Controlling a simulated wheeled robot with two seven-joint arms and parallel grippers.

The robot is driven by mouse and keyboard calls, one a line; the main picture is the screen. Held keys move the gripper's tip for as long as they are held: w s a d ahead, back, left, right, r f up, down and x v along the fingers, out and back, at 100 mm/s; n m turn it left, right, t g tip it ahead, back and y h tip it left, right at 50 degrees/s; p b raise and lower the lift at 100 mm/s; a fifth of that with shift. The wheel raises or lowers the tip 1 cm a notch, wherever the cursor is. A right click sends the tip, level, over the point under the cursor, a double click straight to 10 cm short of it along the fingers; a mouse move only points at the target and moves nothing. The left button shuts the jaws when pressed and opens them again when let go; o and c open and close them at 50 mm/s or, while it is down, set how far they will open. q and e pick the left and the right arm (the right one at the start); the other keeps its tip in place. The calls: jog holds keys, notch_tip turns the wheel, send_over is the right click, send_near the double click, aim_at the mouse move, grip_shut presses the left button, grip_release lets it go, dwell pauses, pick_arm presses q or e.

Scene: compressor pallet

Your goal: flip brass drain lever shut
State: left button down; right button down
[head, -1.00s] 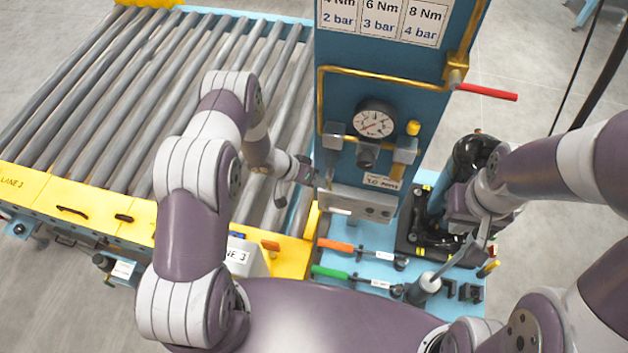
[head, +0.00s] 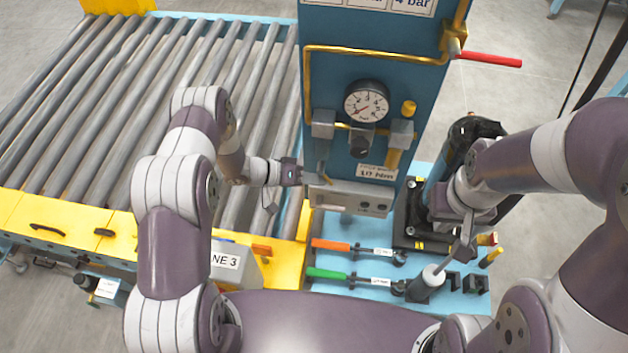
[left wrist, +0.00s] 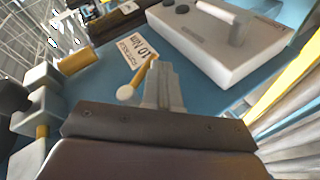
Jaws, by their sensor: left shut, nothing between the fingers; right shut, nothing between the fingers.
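The small brass drain lever (left wrist: 128,88), with a pale round knob, shows in the left wrist view at the blue panel, just left of my left gripper's fingertips (left wrist: 162,72). Its upper end lies close against the fingers; I cannot tell whether they touch. In the head view my left gripper (head: 309,177) is shut and empty at the panel's lower left, below a grey valve block (head: 322,123). The lever is small there and partly lost beside the fingers. My right gripper (head: 465,248) is shut and empty over the blue bench at the right.
A pressure gauge (head: 366,103) and brass pipes are on the panel. A grey box (head: 352,199) juts out below the label plate (head: 377,173). Orange (head: 331,244) and green-handled (head: 327,274) tools lie on the blue bench. A roller conveyor (head: 110,110) fills the left.

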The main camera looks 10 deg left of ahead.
pick_arm(q)
jog(key=shift+d+f+n+h+b, duration=0.1)
jog(key=shift+d+n+h+b, duration=0.15)
jog(key=shift+h+b, duration=0.9)
jog(key=shift+d+n+h+b, duration=0.15)
jog(key=shift+d+h+b, duration=0.35)
jog(key=shift+b, duration=1.1)
jog(key=shift+d+n+t+h+b, duration=0.15)
jog(key=shift+t+h+b, duration=0.1)
jog(key=shift+h+b, duration=0.45)
jog(key=shift+d+n+t+h+b, duration=0.15)
jog(key=shift+t+h+b, duration=0.1)
jog(key=shift+h+b, duration=0.4)
dwell(1.8)
jog(key=shift+a, duration=0.15)
jog(key=r+b+v, duration=0.1)
jog(key=b+v, duration=0.2)
jog(key=v, duration=0.9)
jog(key=shift+a+f, duration=0.3)
jog(key=shift+f, duration=0.05)
